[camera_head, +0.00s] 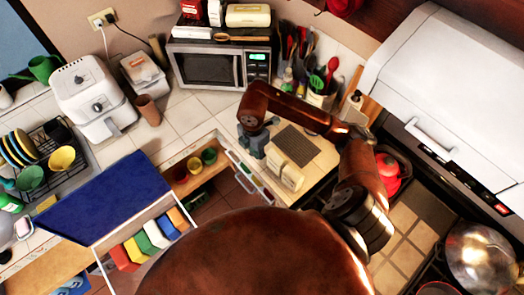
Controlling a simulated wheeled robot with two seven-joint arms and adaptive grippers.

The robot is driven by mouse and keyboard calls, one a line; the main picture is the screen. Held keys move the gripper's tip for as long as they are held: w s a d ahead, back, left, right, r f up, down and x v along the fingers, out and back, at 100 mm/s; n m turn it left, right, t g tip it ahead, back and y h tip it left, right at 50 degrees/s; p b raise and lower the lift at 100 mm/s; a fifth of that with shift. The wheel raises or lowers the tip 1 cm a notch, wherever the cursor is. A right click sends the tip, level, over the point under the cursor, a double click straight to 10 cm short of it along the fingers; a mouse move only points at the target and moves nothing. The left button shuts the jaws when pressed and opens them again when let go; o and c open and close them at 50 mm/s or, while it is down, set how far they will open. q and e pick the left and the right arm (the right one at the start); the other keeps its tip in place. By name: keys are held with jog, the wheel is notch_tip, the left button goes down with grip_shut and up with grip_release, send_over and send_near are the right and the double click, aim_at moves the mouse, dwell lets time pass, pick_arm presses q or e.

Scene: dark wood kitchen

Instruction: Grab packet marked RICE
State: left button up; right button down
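No label reading RICE can be made out. The finger opening is too small to judge. A blue-grey part at the bottom left may be my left gripper (73,286), mostly cut off.
A cream box (248,15) and a wooden spoon (240,38) are also on the microwave. A utensil holder (318,98) stands right of it. A white air fryer (92,98) and a brown cup (148,109) are to the left. An open drawer (100,258) holds coloured items.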

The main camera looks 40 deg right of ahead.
jog(key=shift+s+a+r, duration=0.15)
jog(key=shift+a+r, duration=0.05)
jog(key=shift+a, duration=0.2)
jog(key=shift+s+a+r, duration=0.15)
jog(key=shift+a, duration=0.2)
jog(key=c, duration=2.7)
grip_release()
jog(key=o, duration=2.1)
jog(key=shift+o, duration=0.2)
